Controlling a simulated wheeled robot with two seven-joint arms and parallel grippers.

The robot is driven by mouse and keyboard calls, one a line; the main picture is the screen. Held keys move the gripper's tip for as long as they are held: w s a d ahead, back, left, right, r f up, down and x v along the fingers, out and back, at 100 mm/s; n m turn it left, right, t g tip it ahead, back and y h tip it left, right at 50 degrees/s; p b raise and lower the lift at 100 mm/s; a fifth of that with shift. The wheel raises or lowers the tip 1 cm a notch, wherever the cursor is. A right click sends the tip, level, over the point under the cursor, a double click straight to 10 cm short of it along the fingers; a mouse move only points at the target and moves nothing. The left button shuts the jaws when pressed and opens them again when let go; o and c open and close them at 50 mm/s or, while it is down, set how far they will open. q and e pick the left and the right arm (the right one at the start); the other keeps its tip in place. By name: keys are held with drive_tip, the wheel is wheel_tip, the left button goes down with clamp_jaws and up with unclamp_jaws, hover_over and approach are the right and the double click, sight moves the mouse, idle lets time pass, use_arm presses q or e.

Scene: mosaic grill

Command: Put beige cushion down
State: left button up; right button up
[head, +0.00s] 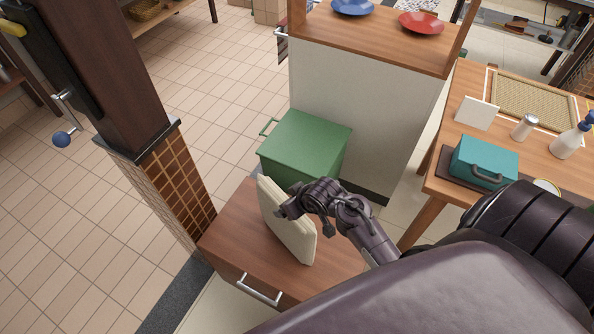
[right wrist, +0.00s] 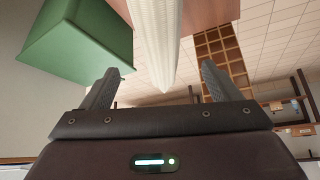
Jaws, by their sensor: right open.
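The beige cushion (head: 287,228) stands on edge, tilted, on the wooden top of a drawer cabinet (head: 232,232) in the head view. My right gripper (head: 291,206) is at the cushion's upper right side. In the right wrist view the cushion (right wrist: 156,40) reaches down between the two spread fingers of my right gripper (right wrist: 161,75), with a gap showing on each side. The right gripper is open. The cushion's lower edge appears to rest on the cabinet top; contact with the fingers is not visible. My left gripper is not in view.
A green box (head: 305,145) stands right behind the cushion. A brick-based post (head: 178,185) is at the left of the cabinet. A wooden table (head: 440,150) at the right holds a teal case (head: 484,160) and bottles. Tiled floor is clear at the left.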

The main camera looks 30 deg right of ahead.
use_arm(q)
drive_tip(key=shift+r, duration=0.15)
use_arm(e)
drive_tip(key=shift+v, duration=1.6)
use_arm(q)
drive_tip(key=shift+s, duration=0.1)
